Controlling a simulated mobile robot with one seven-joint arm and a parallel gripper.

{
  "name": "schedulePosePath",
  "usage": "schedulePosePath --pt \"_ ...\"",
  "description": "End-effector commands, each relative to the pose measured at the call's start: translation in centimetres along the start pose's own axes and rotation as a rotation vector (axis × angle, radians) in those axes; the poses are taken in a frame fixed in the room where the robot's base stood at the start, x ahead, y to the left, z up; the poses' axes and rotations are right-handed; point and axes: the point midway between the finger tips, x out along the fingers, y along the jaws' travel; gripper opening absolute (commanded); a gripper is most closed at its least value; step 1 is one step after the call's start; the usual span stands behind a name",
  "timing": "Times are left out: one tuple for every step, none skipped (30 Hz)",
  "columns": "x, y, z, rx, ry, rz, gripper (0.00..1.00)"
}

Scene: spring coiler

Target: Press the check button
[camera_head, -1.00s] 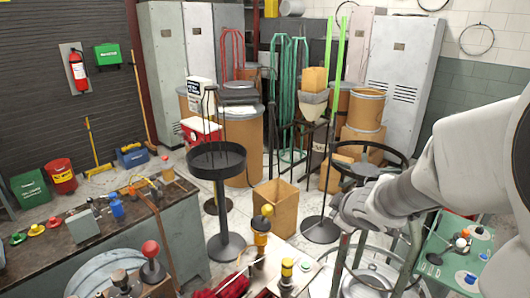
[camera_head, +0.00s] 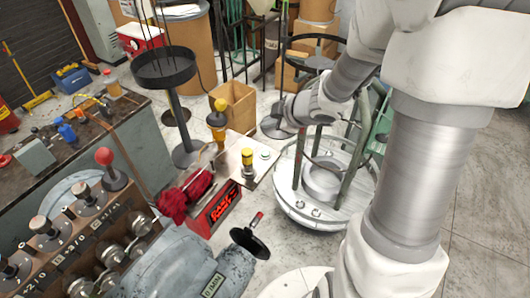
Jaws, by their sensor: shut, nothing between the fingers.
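I cannot tell which control is the check button, as no such label is readable. A short yellow-topped post (camera_head: 248,162) stands on a pale plate (camera_head: 262,170) near the middle. A taller yellow-knobbed post (camera_head: 217,120) stands behind it to the left. A small pale round piece (camera_head: 265,154) lies on the plate. My arm comes in from the right, and my gripper (camera_head: 274,127) is at its end, above and just right of the plate. It is shut and empty, seen small with its fingers unclear. It seems apart from both posts.
A red-knobbed lever (camera_head: 104,158) and several grey knobs are on the machine at lower left. A red box (camera_head: 215,208) with red cloth (camera_head: 185,195) sits before the plate. A round framed stand (camera_head: 325,190) is below my arm. Open floor (camera_head: 480,200) lies right.

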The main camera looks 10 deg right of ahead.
Motion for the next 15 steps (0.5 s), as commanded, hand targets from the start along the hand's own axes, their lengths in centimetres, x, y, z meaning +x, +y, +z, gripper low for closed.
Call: schedulePosePath --pt "0.3 -0.2 0.2 0.0 0.0 0.0 0.0" --pt "0.4 -0.3 0.3 0.0 0.0 0.0 0.0" --pt "0.6 -0.4 0.4 0.0 0.0 0.0 0.0" --pt "0.7 -0.5 0.5 0.0 0.0 0.0 0.0" --pt "0.9 -0.6 0.7 0.001 0.0 0.001 0.0" --pt "1.1 -0.8 0.8 0.001 0.0 0.001 0.0" --pt "1.3 -0.9 1.0 0.001 0.0 0.001 0.0" --pt "1.5 -1.1 1.1 0.001 0.0 0.001 0.0" --pt "1.8 -1.3 1.4 0.001 -0.001 0.001 0.0" --pt "2.0 -1.5 1.5 0.001 -0.001 0.001 0.0" --pt "2.3 -1.6 1.7 0.001 -0.001 0.001 0.0" --pt "2.6 -1.9 1.9 0.0 -0.001 0.001 0.0" --pt "2.8 -2.0 2.1 0.0 -0.001 0.001 0.0" --pt "3.0 -2.2 2.2 -0.001 -0.001 0.001 0.0" --pt "3.3 -2.4 2.5 -0.001 -0.001 0.001 0.0"
